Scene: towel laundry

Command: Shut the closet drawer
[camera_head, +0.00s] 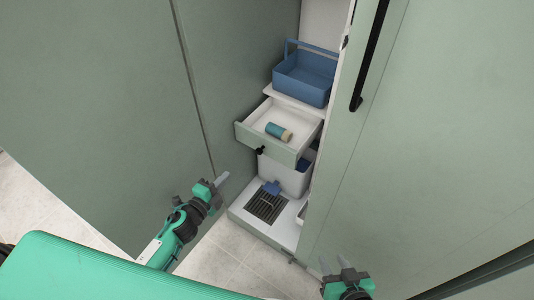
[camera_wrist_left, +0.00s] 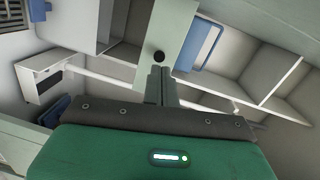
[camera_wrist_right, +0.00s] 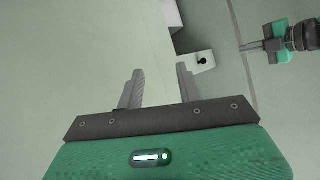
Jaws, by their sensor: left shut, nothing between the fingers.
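The closet drawer (camera_head: 285,153) is pulled out of the open closet, with a pale green front and a white inside. Its round black knob (camera_head: 260,150) also shows in the left wrist view (camera_wrist_left: 158,56) and the right wrist view (camera_wrist_right: 202,61). A teal and tan roll (camera_head: 278,131) lies in the drawer. My left gripper (camera_head: 223,179) is shut and empty, below and left of the knob in the head view, apparently apart from it. In the left wrist view its fingertips (camera_wrist_left: 160,70) point at the drawer front just below the knob. My right gripper (camera_head: 340,264) is open and empty, farther from the drawer.
A blue basket (camera_head: 303,78) stands on the shelf above the drawer. Below are a white bin (camera_head: 285,177) and a blue brush or dustpan (camera_head: 271,188) on the closet floor, beside a dark grate (camera_head: 266,207). A green closet door (camera_head: 410,130) with a black handle stands at the right.

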